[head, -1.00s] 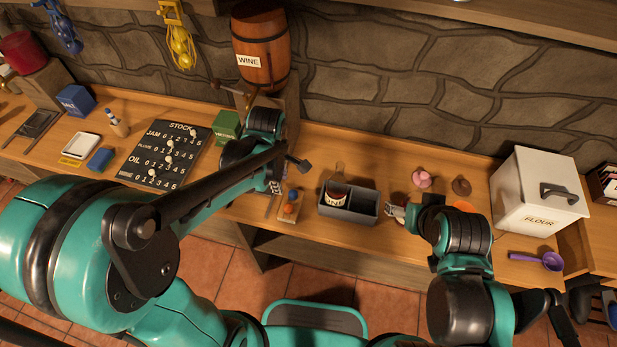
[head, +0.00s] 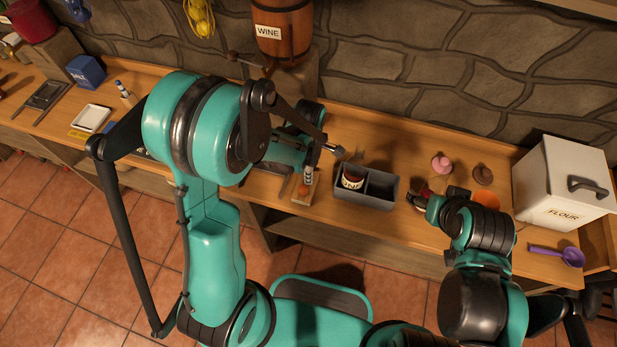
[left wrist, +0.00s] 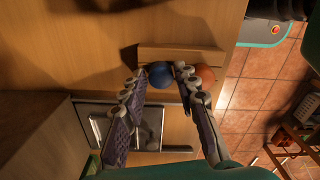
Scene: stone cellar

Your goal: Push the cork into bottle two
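A blue ball-shaped top (left wrist: 160,75) sits between the fingertips of my left gripper (left wrist: 160,70) in the left wrist view. An orange ball (left wrist: 206,76) is just outside the right finger; it also shows in the head view (head: 304,190). Both are at a small wooden block (left wrist: 180,57). The fingertips are very close to the blue ball; firm contact is unclear. A dark red bottle with a white label (head: 352,178) stands in the left compartment of a grey crate (head: 378,207). My right gripper (head: 416,201) is right of the crate, beside a small dark red shape; its fingers are unclear.
A pink piece (head: 441,162), a brown piece (head: 483,175) and an orange disc (head: 487,200) lie right of the crate. A white flour bin (head: 560,190) and a purple scoop (head: 560,255) are farther right. A wine barrel (head: 284,35) stands behind my left arm.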

